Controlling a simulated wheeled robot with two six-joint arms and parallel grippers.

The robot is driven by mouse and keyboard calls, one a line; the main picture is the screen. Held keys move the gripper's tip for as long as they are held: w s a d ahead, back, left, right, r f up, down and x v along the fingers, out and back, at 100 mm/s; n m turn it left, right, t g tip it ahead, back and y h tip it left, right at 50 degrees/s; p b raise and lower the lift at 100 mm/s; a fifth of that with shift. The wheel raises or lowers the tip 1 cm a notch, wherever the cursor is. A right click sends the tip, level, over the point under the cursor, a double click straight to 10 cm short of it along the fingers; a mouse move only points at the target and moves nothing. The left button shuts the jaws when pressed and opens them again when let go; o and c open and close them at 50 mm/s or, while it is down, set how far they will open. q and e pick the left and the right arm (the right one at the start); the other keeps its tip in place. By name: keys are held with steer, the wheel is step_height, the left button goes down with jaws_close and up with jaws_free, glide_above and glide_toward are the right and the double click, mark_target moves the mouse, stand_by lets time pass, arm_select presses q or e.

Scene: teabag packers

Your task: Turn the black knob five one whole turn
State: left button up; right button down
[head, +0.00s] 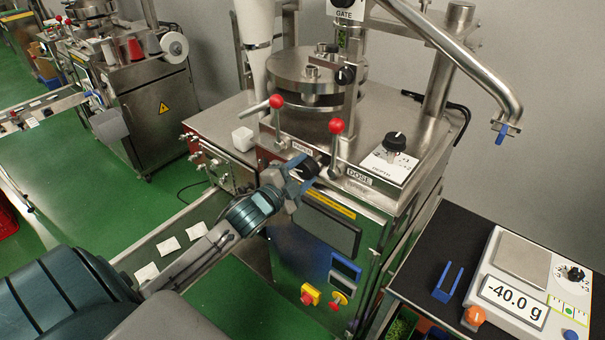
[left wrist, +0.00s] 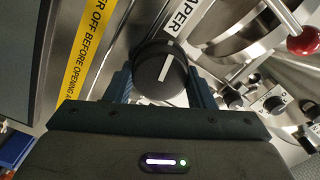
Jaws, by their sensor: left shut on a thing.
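A round black knob (left wrist: 160,72) with a white pointer line sits on the steel machine, beside a white label ending in "PER" (left wrist: 190,30). In the left wrist view its pointer line leans up and slightly right. My left gripper (head: 300,174) is at the machine's top front edge, with one finger on either side of the knob, shut on it. In the head view the knob (head: 309,168) is partly hidden by the fingers. My right gripper is not in view.
Two red-balled levers (head: 336,126) stand just behind the knob. Another black knob (head: 394,141) is on a white plate to the right. A yellow warning strip (left wrist: 88,50) lies beside the gripper. A scale (head: 520,290) reading -40.0 g stands on the black side table.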

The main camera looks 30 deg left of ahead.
arm_select(q)
steer(key=m+b, duration=0.2)
steer(key=m, duration=0.4)
steer(key=shift+f+m, duration=0.15)
steer(key=shift+m, duration=0.15)
steer(key=m+b, duration=0.2)
steer(key=m, duration=0.3)
steer(key=shift+f, duration=0.1)
steer(key=m+b, duration=0.1)
steer(key=m, duration=0.3)
steer(key=shift+m+b, duration=0.4)
steer(key=shift+f+m+b, duration=0.1)
steer(key=shift+m+b, duration=0.3)
steer(key=shift+m, duration=0.7)
steer(key=shift+a+m, duration=0.1)
steer(key=shift+m, duration=0.8)
steer(key=shift+b, duration=0.3)
steer(key=o, duration=0.9)
steer(key=shift+c, duration=0.2)
steer(key=shift+o, duration=0.6)
